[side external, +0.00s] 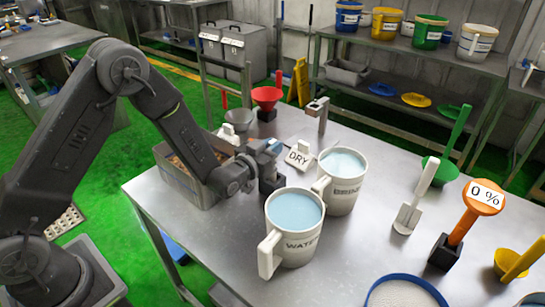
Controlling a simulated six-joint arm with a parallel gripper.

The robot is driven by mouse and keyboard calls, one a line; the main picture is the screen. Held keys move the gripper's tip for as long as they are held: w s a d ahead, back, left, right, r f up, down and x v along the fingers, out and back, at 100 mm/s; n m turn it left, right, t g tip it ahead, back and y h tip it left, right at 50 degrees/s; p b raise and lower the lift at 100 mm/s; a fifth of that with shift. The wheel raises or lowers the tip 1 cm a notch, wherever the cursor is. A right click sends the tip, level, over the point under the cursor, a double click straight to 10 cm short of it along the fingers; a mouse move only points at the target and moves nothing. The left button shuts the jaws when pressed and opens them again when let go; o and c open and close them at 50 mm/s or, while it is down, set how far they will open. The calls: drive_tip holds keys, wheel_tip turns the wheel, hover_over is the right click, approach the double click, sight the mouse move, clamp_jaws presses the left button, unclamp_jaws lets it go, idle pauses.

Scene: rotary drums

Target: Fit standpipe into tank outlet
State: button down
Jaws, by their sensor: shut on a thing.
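My gripper (271,149) is at the end of my arm, between the grey metal bin and the white jugs. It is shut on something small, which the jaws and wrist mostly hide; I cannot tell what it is. A dark block (269,184) stands just below the jaws, and I cannot tell whether the held thing touches it. I cannot pick out a standpipe or a tank outlet with certainty. A grey metal post with a bracket (321,112) stands upright behind the gripper, apart from it.
A WATER jug (293,245) and a BRINE jug (344,190) stand close in front and right. A DRY sign (299,154), metal bin (168,176) and red funnel (267,95) are nearby. A white scoop (407,217) and orange 0 % paddle (466,220) stand right.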

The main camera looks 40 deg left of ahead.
wheel_tip(320, 180, up, 16)
drive_tip(key=f, duration=0.1)
drive_tip(key=s+a, duration=0.3)
drive_tip(key=a, duration=0.4)
drive_tip(key=s+a, duration=0.3)
drive_tip(key=a, duration=0.4)
drive_tip(key=shift+w+d+f, duration=0.1)
drive_tip(key=shift+d+f, duration=0.1)
drive_tip(key=shift+f, duration=1)
drive_tip(key=shift+w+d+f, duration=0.1)
drive_tip(key=shift+d+f, duration=0.1)
drive_tip(key=shift+f, duration=1.1)
drive_tip(key=shift+f, duration=4.8)
drive_tip(key=c, duration=1.1)
unclamp_jaws()
drive_tip(key=shift+o, duration=0.2)
drive_tip(key=shift+s, duration=0.1)
